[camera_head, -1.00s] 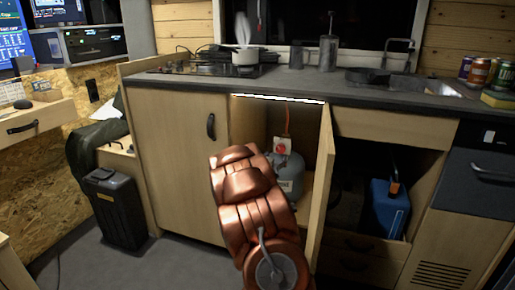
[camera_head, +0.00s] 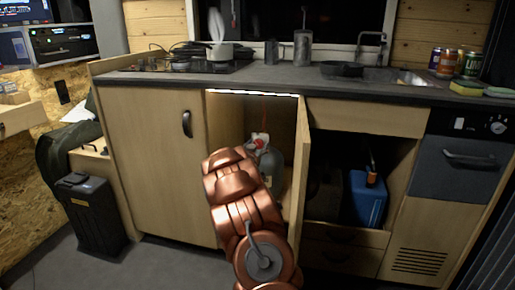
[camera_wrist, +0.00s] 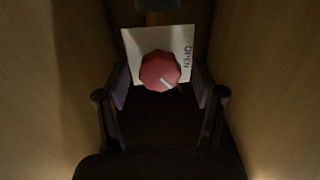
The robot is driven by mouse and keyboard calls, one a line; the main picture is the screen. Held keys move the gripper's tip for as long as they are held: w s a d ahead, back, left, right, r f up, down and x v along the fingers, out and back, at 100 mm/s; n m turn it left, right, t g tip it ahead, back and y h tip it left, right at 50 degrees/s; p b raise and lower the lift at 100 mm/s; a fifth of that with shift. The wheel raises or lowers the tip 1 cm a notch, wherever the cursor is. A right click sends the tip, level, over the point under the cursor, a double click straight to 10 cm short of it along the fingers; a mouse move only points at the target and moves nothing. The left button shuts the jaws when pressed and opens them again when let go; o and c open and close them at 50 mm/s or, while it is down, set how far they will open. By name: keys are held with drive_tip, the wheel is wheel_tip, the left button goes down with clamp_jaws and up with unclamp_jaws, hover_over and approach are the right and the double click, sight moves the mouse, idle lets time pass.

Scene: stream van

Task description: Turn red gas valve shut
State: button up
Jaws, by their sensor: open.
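The red gas valve knob (camera_wrist: 160,71) sits on a white plate (camera_wrist: 183,42) in the wrist view, with a pale pointer mark toward its lower right. The word "OPEN" is printed on the plate's right side. My gripper (camera_wrist: 162,98) is open, its two dark fingers left and right of the knob and apart from it.
The cabinet door (camera_head: 299,165) stands open on the right of the compartment. Cabinet walls close in on both sides of my gripper. A blue canister (camera_head: 367,199) stands in the open bay to the right. The countertop (camera_head: 290,78) with a stove runs above.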

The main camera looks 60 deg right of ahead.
drive_tip(key=shift+d, duration=0.2)
drive_tip(key=c, duration=1.1)
drive_tip(key=shift+c, duration=0.2)
drive_tip(key=shift+m, duration=0.3)
drive_tip(key=m, duration=0.4)
drive_tip(key=shift+f+b, duration=0.1)
drive_tip(key=shift+b, duration=0.2)
drive_tip(key=shift+m+b, duration=0.4)
drive_tip(key=shift+m, duration=1)
